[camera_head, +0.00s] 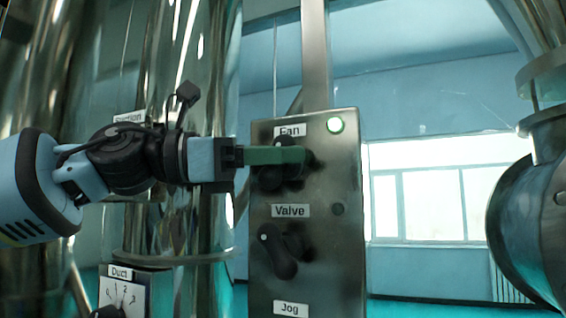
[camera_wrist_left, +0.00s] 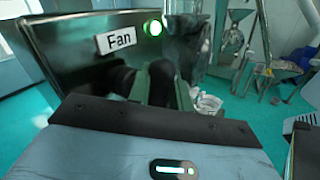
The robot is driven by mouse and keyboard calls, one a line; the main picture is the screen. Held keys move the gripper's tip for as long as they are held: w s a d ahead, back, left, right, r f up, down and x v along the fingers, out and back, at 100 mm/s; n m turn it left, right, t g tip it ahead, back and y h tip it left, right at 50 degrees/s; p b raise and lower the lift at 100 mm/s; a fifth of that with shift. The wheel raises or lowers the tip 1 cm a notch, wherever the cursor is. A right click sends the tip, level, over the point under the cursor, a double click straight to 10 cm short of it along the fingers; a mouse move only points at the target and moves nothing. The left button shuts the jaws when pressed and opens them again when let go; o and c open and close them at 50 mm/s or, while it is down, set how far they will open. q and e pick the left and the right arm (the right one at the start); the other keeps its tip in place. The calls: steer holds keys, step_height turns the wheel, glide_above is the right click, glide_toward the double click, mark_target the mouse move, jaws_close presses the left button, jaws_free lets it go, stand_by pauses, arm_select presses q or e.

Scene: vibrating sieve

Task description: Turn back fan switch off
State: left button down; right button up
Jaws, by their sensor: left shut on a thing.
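The fan switch (camera_head: 268,178) is a black rotary knob below the white "Fan" label (camera_head: 289,130) on a metal control panel (camera_head: 345,265). A green lamp (camera_head: 335,125) is lit at the panel's upper right; the lamp also shows in the left wrist view (camera_wrist_left: 153,27). My left gripper (camera_head: 300,157), with green fingers, reaches in from the left and is shut on the fan switch. The fingers hide part of the knob. In the left wrist view the black knob (camera_wrist_left: 158,80) shows between the green fingers. My right gripper is not in view.
A "Valve" knob (camera_head: 278,252) sits below, with an unlit lamp (camera_head: 338,209) to its right. A "Jog" label (camera_head: 289,309) is at the bottom. Shiny metal cylinders (camera_head: 215,60) stand at left, and a large metal vessel (camera_head: 535,195) stands at right.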

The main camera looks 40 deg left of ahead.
arm_select(q)
steer(key=n+t+h+b, duration=0.1)
steer(key=b, duration=0.2)
steer(key=f+n+t+b, duration=0.1)
steer(key=b, duration=0.2)
steer(key=shift+w+a+n+t+h, duration=0.2)
steer(key=shift+n+t+h, duration=0.1)
steer(key=shift+t+h, duration=0.1)
steer(key=n+t+b, duration=0.3)
steer(key=b, duration=0.1)
steer(key=n+t+b, duration=0.3)
steer(key=b, duration=0.2)
steer(key=shift+s+a+r+t+y, duration=0.2)
steer(key=shift+t+y, duration=0.1)
steer(key=shift+y, duration=0.1)
steer(key=shift+s+a+r+n+t+y+b, duration=0.15)
steer(key=shift+n+t+y+b, duration=0.3)
steer(key=shift+n+t+b, duration=0.3)
steer(key=shift+d+r+n+t+y+b, duration=0.1)
steer(key=shift+n+t+y+b, duration=0.45)
steer(key=shift+n, duration=0.4)
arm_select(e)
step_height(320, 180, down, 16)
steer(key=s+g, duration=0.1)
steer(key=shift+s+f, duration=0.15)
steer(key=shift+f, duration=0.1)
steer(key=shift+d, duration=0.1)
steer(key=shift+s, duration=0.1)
